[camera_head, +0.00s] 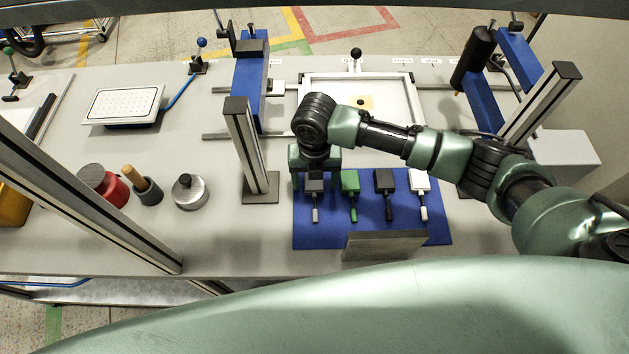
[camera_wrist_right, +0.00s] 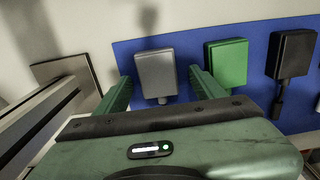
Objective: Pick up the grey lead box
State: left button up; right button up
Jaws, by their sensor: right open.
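The grey lead box (camera_head: 314,187) lies at the left end of a row of boxes on the blue mat (camera_head: 310,235), its short stem pointing to the front. It also shows in the right wrist view (camera_wrist_right: 155,72). My right gripper (camera_head: 315,172) is over the box's rear part and hides some of it. In the right wrist view the gripper (camera_wrist_right: 160,78) is open, with one finger on each side of the grey box and visible gaps. Whether the fingers reach down to the box's height is hard to tell. My left gripper is out of view.
A green box (camera_head: 350,182), a black box (camera_head: 384,182) and a white box (camera_head: 419,181) lie to the right in the same row. An upright metal post (camera_head: 247,145) stands close to the left. A metal plate (camera_head: 384,246) stands at the mat's front edge.

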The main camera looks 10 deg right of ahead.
jog(key=shift+a, duration=0.1)
jog(key=c, duration=1.5)
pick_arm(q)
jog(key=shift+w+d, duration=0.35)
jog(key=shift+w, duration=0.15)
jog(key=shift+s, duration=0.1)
